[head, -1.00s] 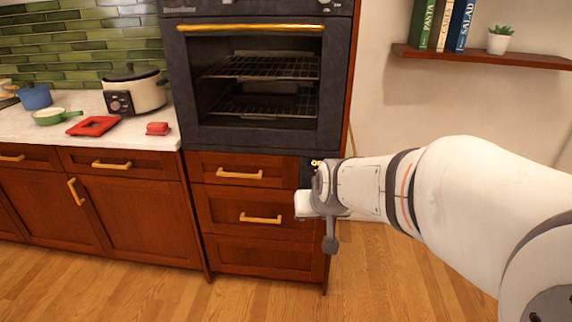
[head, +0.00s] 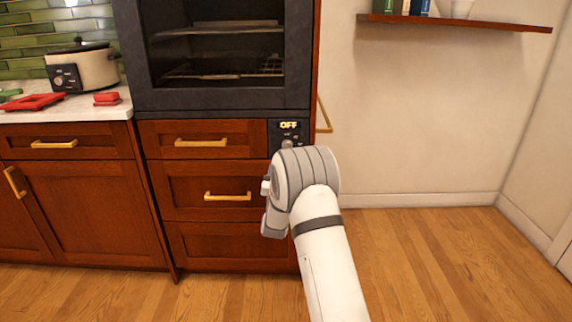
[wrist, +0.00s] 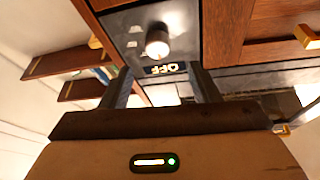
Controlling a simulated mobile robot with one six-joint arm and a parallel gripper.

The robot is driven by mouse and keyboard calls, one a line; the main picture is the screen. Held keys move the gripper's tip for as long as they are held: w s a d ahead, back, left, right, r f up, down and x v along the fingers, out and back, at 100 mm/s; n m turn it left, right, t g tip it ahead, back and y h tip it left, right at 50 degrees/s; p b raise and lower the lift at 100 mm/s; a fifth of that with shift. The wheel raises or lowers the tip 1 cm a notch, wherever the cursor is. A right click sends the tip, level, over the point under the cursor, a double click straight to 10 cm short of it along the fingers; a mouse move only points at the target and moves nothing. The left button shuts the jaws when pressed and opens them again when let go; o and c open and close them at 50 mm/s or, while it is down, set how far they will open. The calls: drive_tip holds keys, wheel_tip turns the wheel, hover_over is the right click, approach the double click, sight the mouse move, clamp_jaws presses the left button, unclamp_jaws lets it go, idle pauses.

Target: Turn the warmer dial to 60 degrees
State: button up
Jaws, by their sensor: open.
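The warmer's dark control panel (head: 276,137) sits below the oven, to the right of the top drawer. Its display (head: 289,125) reads OFF. The dial (head: 288,143) is below the display and partly hidden by my arm. In the wrist view, which is turned upside down, the round pale dial (wrist: 157,42) stands out from the panel, with the OFF display (wrist: 165,69) near it. My gripper (wrist: 158,72) is open and empty, its two dark fingers apart and facing the panel. The dial shows beyond the fingertips, between them in the picture; I cannot tell the exact gap.
Wooden drawers with brass handles (head: 201,143) lie left of and below the panel. The oven (head: 225,99) is above. A brass handle (head: 323,115) juts out at the cabinet's right side. Floor (head: 430,250) to the right is free. A wall shelf (head: 450,22) hangs at upper right.

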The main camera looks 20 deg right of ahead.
sight(287, 146)
drive_tip(key=b+x, duration=0.1)
drive_tip(key=x, duration=0.6)
drive_tip(key=shift+w+d, duration=0.25)
drive_tip(key=shift+d, duration=0.1)
drive_tip(key=shift+c, duration=0.2)
drive_tip(key=c, duration=1)
drive_tip(key=shift+o, duration=0.2)
